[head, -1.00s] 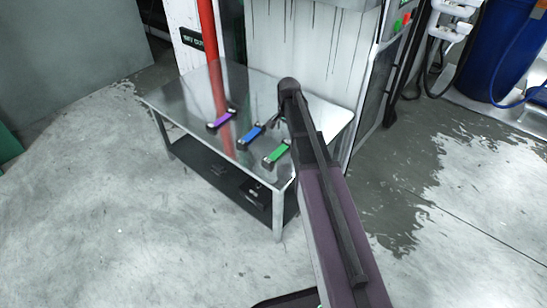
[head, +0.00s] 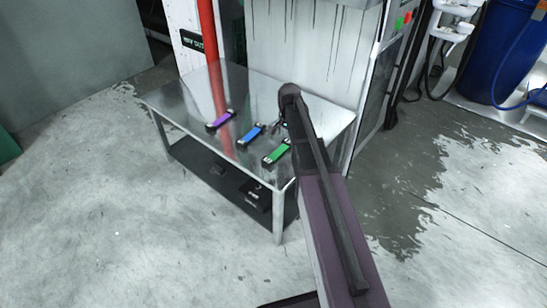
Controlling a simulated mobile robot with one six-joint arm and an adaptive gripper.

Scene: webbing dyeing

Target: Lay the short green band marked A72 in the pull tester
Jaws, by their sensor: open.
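The short green band (head: 277,152) lies on the steel table near its front right edge, with dark ends; its marking is too small to read. My arm hides the right part of the table. I cannot pick out the pull tester in this view.
A blue band (head: 251,134) and a purple band (head: 220,118) lie left of the green one on the steel table (head: 190,95). Dark items sit on its lower shelf (head: 215,176). A red post (head: 209,35) and a white machine (head: 305,45) stand behind. The floor in front is clear.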

